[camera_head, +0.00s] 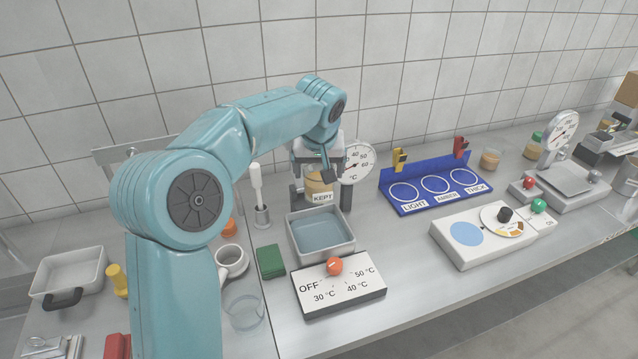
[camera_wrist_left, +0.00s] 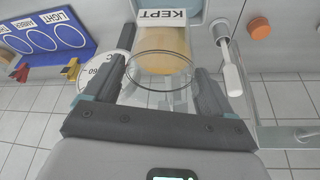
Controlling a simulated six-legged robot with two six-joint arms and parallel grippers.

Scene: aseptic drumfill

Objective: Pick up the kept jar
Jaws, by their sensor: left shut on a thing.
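The kept jar (camera_head: 317,186) is a clear glass jar with tan contents, behind the water bath. A white KEPT label (camera_head: 322,198) shows at its front. My left gripper (camera_head: 321,201) reaches down over the jar, with one dark finger on each side, and is shut on it. The left wrist view shows the round glass rim and tan contents of the jar (camera_wrist_left: 165,62) between the fingers of my left gripper (camera_wrist_left: 162,72). The jar looks upright. I cannot tell whether its base touches the table. My right gripper is not in view.
The water bath (camera_head: 346,250) stands just in front of the jar, with a temperature panel (camera_head: 340,294) nearer. A dial thermometer (camera_head: 357,164) is close behind on the right. A white-handled tool (camera_head: 257,185) stands left. The blue three-ring rack (camera_head: 408,208) is farther right.

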